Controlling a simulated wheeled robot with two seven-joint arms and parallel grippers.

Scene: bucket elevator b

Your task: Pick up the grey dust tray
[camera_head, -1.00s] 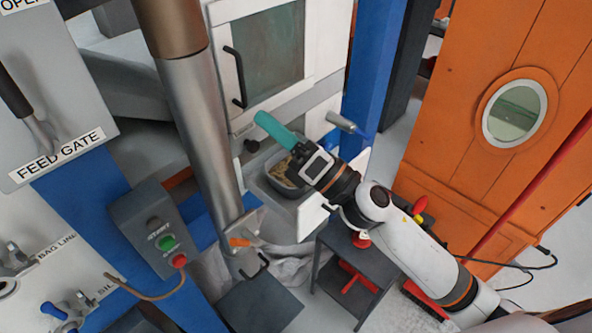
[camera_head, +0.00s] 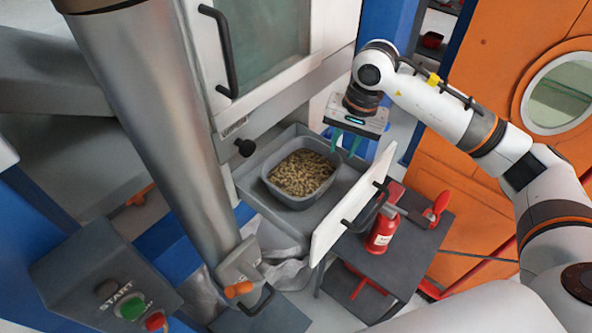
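A grey dust tray (camera_head: 286,199) with rounded corners, full of tan pellets (camera_head: 302,172), sits in the pulled-out grey drawer below the white cabinet. My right gripper (camera_head: 346,143) is above the drawer's back right side, to the right of the tray and apart from it. Its two teal fingers point down with a gap between them, and nothing shows in the gap. The fingertips are small and partly hard to make out. My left gripper is not in view.
The drawer's white front panel (camera_head: 352,205) with dark handles stands right of the tray. A thick metal pipe (camera_head: 150,120) stands left, near the start box (camera_head: 105,280).

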